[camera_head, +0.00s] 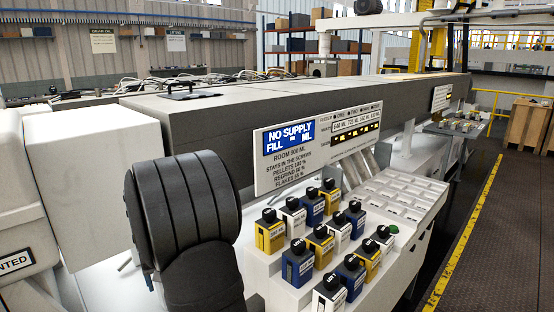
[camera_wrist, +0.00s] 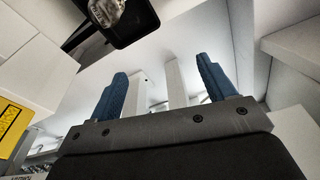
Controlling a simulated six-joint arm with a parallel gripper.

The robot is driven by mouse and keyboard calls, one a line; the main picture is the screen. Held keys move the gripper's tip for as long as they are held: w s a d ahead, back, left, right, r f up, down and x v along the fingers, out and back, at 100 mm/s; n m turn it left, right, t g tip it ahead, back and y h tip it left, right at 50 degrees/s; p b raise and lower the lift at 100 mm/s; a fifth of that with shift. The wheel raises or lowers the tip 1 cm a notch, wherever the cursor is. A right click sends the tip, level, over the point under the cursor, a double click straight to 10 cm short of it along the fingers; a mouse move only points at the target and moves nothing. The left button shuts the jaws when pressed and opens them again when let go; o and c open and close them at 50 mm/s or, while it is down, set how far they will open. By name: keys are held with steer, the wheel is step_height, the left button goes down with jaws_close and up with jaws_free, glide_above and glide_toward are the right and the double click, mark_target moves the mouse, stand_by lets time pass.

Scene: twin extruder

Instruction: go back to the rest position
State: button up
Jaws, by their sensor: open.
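My gripper (camera_wrist: 161,68) shows in the wrist view with its two blue-lined fingers wide apart. It is open, and I see nothing clamped between the fingers. Two pale upright bars (camera_wrist: 177,84) show between the fingers; I cannot tell how far away they are. White machine surfaces lie beyond the fingertips. In the head view my own dark arm link fills the lower left, and my gripper is not visible there.
Several yellow, white and blue black-capped bottles (camera_head: 320,247) stand on a white stepped rack (camera_head: 400,212). A sign (camera_head: 320,147) reading "NO SUPPLY" is mounted above them on the long grey machine (camera_head: 250,118). A dark floor (camera_head: 505,235) with a yellow line is clear at right.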

steer(key=s+a+n, duration=0.3)
steer(key=s+a, duration=0.1)
steer(key=a, duration=0.4)
steer(key=s+a+n, duration=0.3)
steer(key=s+a, duration=0.2)
steer(key=a, duration=0.4)
steer(key=shift+s+r+g+y, duration=0.15)
steer(key=shift+r+g+y, duration=0.15)
steer(key=shift+r, duration=0.15)
steer(key=w+d+m, duration=0.3)
steer(key=w+d, duration=0.2)
steer(key=d, duration=0.4)
steer(key=w+d+m, duration=0.3)
steer(key=w+d, duration=0.2)
steer(key=d, duration=0.5)
steer(key=shift+f+m+h, duration=0.4)
steer(key=shift+f, duration=0.05)
